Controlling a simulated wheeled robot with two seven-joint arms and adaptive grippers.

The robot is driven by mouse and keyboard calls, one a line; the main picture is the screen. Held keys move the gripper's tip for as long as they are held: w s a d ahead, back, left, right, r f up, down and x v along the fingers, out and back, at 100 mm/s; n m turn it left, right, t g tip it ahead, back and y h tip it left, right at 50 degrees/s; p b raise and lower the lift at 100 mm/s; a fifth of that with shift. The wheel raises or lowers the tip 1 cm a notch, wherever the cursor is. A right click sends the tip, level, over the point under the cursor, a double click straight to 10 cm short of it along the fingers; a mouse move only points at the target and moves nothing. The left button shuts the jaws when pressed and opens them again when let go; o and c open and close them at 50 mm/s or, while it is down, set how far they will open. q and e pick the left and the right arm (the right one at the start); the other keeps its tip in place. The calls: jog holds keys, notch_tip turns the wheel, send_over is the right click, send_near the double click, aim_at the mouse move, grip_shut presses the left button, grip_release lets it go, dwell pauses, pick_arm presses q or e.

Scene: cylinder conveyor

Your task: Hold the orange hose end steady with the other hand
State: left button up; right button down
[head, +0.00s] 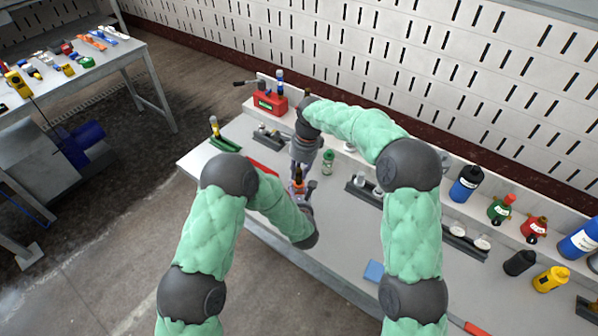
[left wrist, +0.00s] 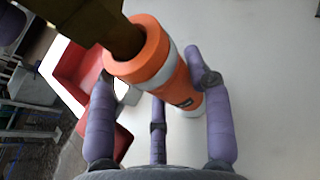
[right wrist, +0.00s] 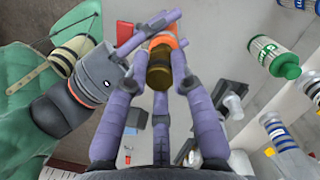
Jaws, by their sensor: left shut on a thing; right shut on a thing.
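The orange hose end (left wrist: 185,92), a thick tube with a white band and a dark label, sits between the purple fingers of my left gripper (left wrist: 152,75), which is shut on it. A dark brass-brown piece (left wrist: 108,28) enters its open orange mouth. In the right wrist view my right gripper (right wrist: 157,50) is shut on this brown piece (right wrist: 158,72), with the orange end (right wrist: 164,40) just beyond it. In the head view both grippers meet above the workbench, around the small orange part (head: 298,187). How deep the brown piece sits is hidden.
The grey workbench (head: 335,215) holds a red box (head: 270,101), a green bottle (head: 328,161), dark racks (head: 370,193) and several coloured bottles at the right. A red holder (left wrist: 75,68) is close beside my left gripper. A blue block (head: 374,271) lies near the front edge.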

aim_at(299, 170)
pick_arm(q)
jog(key=shift+s+f, duration=0.3)
jog(key=shift+f, duration=0.2)
pick_arm(e)
jog(key=shift+r, duration=4.85)
pick_arm(q)
jog(key=o, duration=1.4)
jog(key=shift+c, duration=0.2)
jog(key=shift+w+r, duration=0.15)
jog(key=shift+w, duration=0.05)
pick_arm(e)
jog(key=shift+w, duration=0.1)
pick_arm(q)
jog(key=shift+r, duration=0.1)
